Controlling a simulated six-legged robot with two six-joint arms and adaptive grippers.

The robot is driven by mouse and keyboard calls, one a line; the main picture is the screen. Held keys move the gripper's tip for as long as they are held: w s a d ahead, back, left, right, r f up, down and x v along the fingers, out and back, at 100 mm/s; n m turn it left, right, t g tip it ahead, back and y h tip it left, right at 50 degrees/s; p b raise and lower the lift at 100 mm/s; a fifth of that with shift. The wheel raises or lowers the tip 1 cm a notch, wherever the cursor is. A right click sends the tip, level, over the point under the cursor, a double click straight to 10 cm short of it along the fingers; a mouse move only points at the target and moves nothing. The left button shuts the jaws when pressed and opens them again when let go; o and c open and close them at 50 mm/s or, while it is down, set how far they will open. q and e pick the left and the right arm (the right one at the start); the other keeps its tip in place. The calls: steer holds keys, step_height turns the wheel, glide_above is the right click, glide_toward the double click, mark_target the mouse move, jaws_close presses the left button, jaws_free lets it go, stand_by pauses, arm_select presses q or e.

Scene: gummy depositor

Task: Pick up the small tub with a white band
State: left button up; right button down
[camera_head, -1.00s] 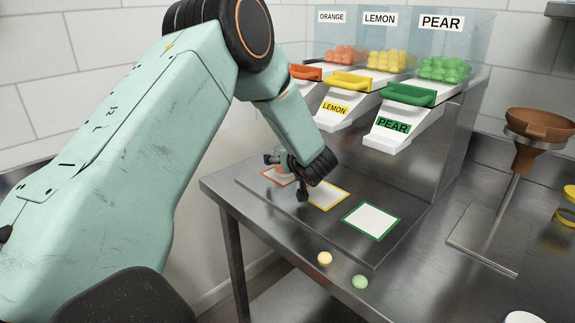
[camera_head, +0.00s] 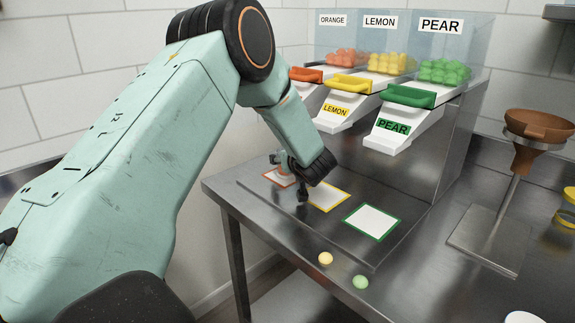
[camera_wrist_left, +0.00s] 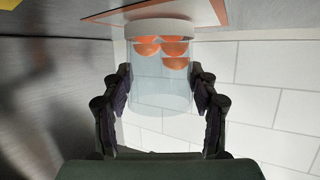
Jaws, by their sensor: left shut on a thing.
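The small tub (camera_wrist_left: 160,88) is clear, with a white band (camera_wrist_left: 159,29) at one end and several orange gummies (camera_wrist_left: 175,62) inside by the band. My left gripper (camera_wrist_left: 160,92) is shut on it, one finger against each side. In the head view my left gripper (camera_head: 292,180) is low over the orange-edged square mat (camera_head: 270,178); the tub is mostly hidden there behind the gripper. The tub's banded end is at or just above the mat; I cannot tell which. My right gripper is not in view.
Dispensers with orange, yellow (camera_head: 348,84) and green (camera_head: 409,96) handles overhang the steel table. Yellow-edged (camera_head: 328,197) and green-edged (camera_head: 372,222) mats lie to the right. Two loose gummies (camera_head: 326,258) lie near the front edge. A brown funnel stand (camera_head: 540,124) is at right.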

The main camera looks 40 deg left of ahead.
arm_select(q)
steer(key=shift+a, duration=0.1)
steer(key=shift+c, duration=0.7)
steer(key=shift+s+a+f, duration=0.1)
steer(key=shift+a, duration=0.1)
steer(key=shift+c, duration=0.7)
steer(key=shift+d+r, duration=0.2)
steer(key=shift+r, duration=0.45)
step_height(320, 180, up, 2)
steer(key=shift+r+p, duration=0.1)
steer(key=shift+p, duration=0.4)
steer(key=s+d, duration=0.3)
steer(key=d, duration=0.1)
steer(key=s+d, duration=0.3)
steer(key=d, duration=0.2)
steer(key=s+d+p, duration=0.1)
steer(key=s+d, duration=0.2)
steer(key=d, duration=0.2)
steer(key=shift+s+r, duration=0.15)
steer(key=shift+s+d, duration=0.2)
steer(key=shift+d, duration=0.25)
steer(key=shift+s, duration=0.1)
